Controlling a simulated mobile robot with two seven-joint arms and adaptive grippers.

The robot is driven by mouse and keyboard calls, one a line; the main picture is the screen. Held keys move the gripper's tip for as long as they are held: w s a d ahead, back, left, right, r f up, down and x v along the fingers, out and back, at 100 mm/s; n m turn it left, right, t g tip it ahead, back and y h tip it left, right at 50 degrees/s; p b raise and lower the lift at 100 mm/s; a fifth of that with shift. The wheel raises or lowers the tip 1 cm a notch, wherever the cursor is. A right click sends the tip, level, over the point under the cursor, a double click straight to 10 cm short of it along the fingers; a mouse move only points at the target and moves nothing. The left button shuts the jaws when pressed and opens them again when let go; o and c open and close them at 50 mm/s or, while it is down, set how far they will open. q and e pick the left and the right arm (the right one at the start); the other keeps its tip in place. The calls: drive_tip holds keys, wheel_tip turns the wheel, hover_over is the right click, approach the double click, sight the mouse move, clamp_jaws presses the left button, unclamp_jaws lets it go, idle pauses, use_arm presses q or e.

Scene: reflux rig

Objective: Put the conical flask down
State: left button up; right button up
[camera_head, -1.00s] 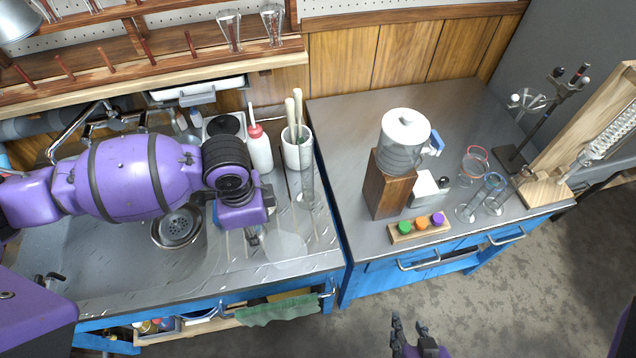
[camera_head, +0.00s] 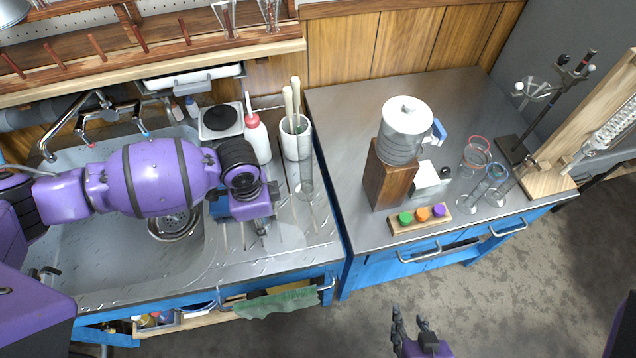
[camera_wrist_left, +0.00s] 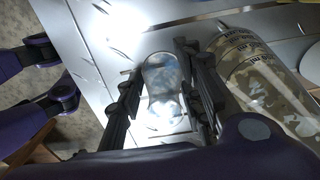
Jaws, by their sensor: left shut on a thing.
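The conical flask is clear glass and hard to see in the head view (camera_head: 288,236), a pale shape over the ribbed drainboard. In the left wrist view the flask (camera_wrist_left: 163,88) stands between the two dark fingers. My left gripper (camera_head: 262,228) is shut on it, low over the drainboard right of the sink bowl. I cannot tell whether the flask base touches the steel. My right gripper (camera_head: 413,338) is at the bottom edge of the head view, over the floor, with its fingers apart and empty.
A measuring cylinder (camera_head: 305,182) stands close behind the flask; it is large at the right in the left wrist view (camera_wrist_left: 262,85). A white cup (camera_head: 296,140) and a wash bottle (camera_head: 257,140) stand further back. The sink bowl (camera_head: 110,255) is to the left.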

use_arm(q)
drive_tip(key=o, duration=1.2)
drive_tip(key=shift+f, duration=0.15)
drive_tip(key=shift+c, duration=0.2)
